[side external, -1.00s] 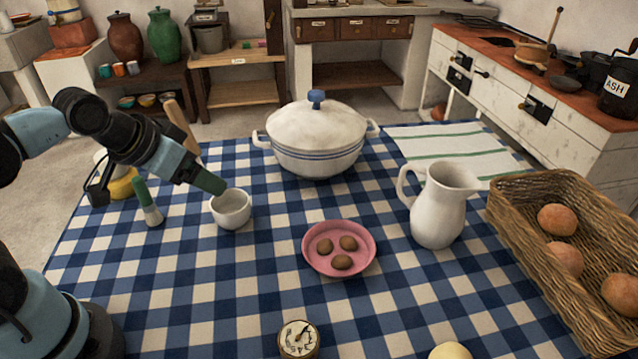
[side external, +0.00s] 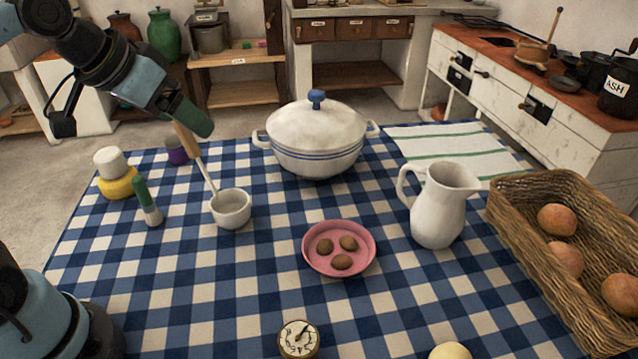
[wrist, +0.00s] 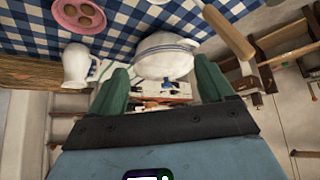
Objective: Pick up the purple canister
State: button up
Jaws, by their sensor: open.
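The purple canister (side external: 177,155) stands at the table's far left edge in the side view, beyond the white cup. Its upper part is partly hidden by my gripper and a wooden handle. I do not see it in the wrist view. My gripper (side external: 200,122) is raised above the table, up and slightly right of the canister in the picture and apart from it. In the wrist view its two green fingers (wrist: 162,88) are spread, with nothing between them.
A yellow container with a white lid (side external: 118,183) and a green-topped brush (side external: 148,205) stand left. A lidded pot (side external: 316,150) is right; a pitcher (side external: 437,207) is farther right.

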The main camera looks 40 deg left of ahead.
jog(key=w+a+n+y, duration=0.1)
jog(key=w+a, duration=0.1)
jog(key=a, duration=0.2)
jog(key=w+a+n+t+y, duration=0.1)
jog(key=w+a+n+y, duration=0.1)
jog(key=w+a, duration=0.1)
jog(key=w+a+r+n+y, duration=0.1)
jog(key=w+a, duration=0.1)
jog(key=a, duration=0.3)
jog(key=shift+w+a+n, duration=0.15)
jog(key=shift+w+n, duration=0.15)
jog(key=shift+n, duration=0.1)
jog(key=w+a+n+y, duration=0.3)
jog(key=a+n+y, duration=0.15)
jog(key=a, duration=0.95)
send_over(174, 140)
jog(key=s+d, duration=0.3)
notch_tip(174, 140, down, 12)
jog(key=f, duration=0.1)
jog(key=shift+f, duration=3.5)
jog(key=shift+x, duration=2.6)
jog(key=shift+r, duration=0.1)
jog(key=shift+c, duration=0.3)
jog(key=c, duration=1)
jog(key=shift+r, duration=0.1)
